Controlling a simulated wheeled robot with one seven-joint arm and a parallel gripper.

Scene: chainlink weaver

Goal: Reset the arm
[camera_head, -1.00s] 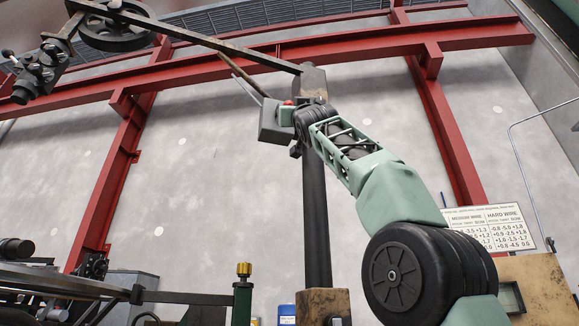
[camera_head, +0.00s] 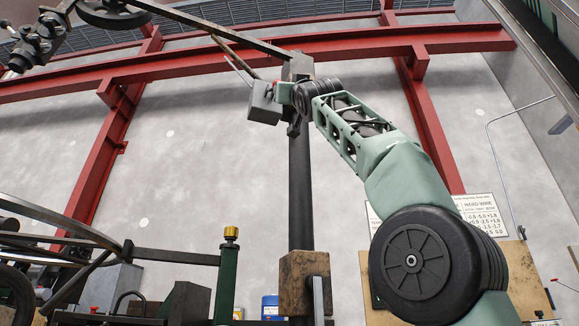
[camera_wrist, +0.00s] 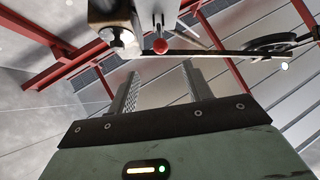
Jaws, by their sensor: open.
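My arm (camera_head: 395,175) is raised in the head view, bent up and to the left from its large black joint. Its end lies in front of a dark upright post, beside a grey box (camera_head: 264,103); the fingers cannot be made out there. In the wrist view my gripper (camera_wrist: 160,88) is open, its two ridged fingers apart with nothing between them. I cannot tell whether anything touches.
The dark post (camera_head: 301,190) rises from a worn block (camera_head: 303,283) and carries a long bar (camera_head: 215,33). Red beams (camera_head: 200,68) cross the wall. A green post with a yellow knob (camera_head: 231,233) stands lower left. A wire chart (camera_head: 480,215) is partly behind my arm.

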